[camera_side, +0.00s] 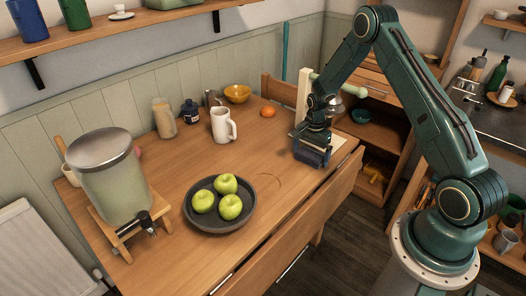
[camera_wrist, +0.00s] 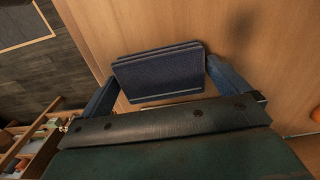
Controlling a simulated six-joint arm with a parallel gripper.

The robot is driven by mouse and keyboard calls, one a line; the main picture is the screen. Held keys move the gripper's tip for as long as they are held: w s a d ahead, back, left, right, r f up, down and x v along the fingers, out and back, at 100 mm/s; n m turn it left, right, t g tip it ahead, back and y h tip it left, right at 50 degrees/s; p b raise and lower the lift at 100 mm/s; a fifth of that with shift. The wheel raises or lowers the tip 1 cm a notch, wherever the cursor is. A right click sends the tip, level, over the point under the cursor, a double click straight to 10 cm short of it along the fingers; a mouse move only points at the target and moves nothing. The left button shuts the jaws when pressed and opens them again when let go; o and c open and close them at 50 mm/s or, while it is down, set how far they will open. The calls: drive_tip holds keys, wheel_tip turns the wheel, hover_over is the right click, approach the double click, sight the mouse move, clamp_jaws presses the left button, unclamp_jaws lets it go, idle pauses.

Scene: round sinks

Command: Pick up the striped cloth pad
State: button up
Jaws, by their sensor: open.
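A dark blue folded pad (camera_wrist: 158,76), which looks like the cloth pad, lies on the wooden table in the wrist view. It shows thin pale lines along its edges, but clear stripes are hard to make out. My gripper (camera_wrist: 163,70) is open, with one blue finger on each side of the pad. I cannot tell whether either finger touches it. In the side view, my gripper (camera_side: 312,152) is low over the right end of the table, and the pad is hard to separate from the blue fingers there.
A pale upright stand (camera_side: 303,95) is right behind my gripper. A dark bowl (camera_side: 220,222) of green apples is nearer the front. The table's edge (camera_side: 338,178) is close on the right.

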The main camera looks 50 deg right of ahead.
sight(311, 153)
idle(0.5)
drive_tip(key=c, duration=0.7)
drive_tip(key=shift+r, duration=0.1)
wheel_tip(311, 153, up, 20)
idle(0.5)
